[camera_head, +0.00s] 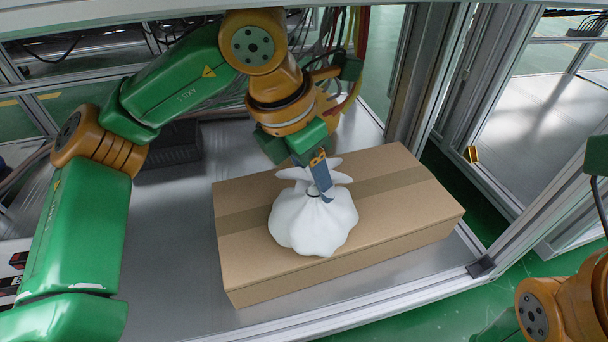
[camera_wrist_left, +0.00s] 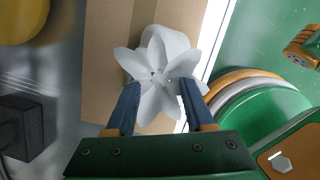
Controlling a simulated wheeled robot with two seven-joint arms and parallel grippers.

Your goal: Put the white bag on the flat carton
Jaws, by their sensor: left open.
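The white bag (camera_head: 313,222) stands upright on top of the flat carton (camera_head: 405,205), toward its front middle, with its gathered neck and flared top upward. My left gripper (camera_head: 321,180) is at the bag's top, coming down from above and behind. In the left wrist view the left gripper (camera_wrist_left: 158,108) has its two blue fingers apart, one on each side of the bag's flared top (camera_wrist_left: 160,78). I cannot tell if the fingers touch it. The carton (camera_wrist_left: 103,60) shows beneath the bag there. My right gripper is not in view.
The carton lies on a grey metal shelf (camera_head: 180,255) inside an aluminium frame, with a post (camera_head: 410,75) behind it to the right. A dark box (camera_head: 170,145) sits at the back left. Part of my right arm shows at the lower right.

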